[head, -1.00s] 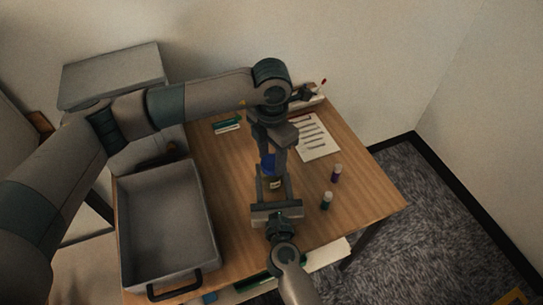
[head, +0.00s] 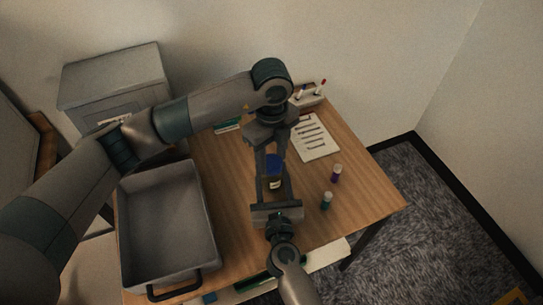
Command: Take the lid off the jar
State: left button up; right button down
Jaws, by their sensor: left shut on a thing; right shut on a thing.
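The jar (head: 275,183) has a yellowish body with a pale label and stands on the wooden table. Its blue lid (head: 273,161) shows at the top, in line with the jar; I cannot tell whether there is a gap between them. My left gripper (head: 271,163) comes down from above and is shut on the lid. My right gripper (head: 275,179) reaches in from the front edge and is shut on the jar body. The fingers hide parts of both.
A grey open tray (head: 208,215) stands at the table's left. A printed sheet (head: 316,140) and a pen holder (head: 309,101) are at the back.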

pick_arm(q)
jog(key=n, duration=0.9)
jog(key=o, duration=1.2)
jog(key=shift+c, duration=0.2)
jog(key=shift+r, duration=0.1)
jog(key=shift+r, duration=2.2)
jog(key=shift+c, duration=0.2)
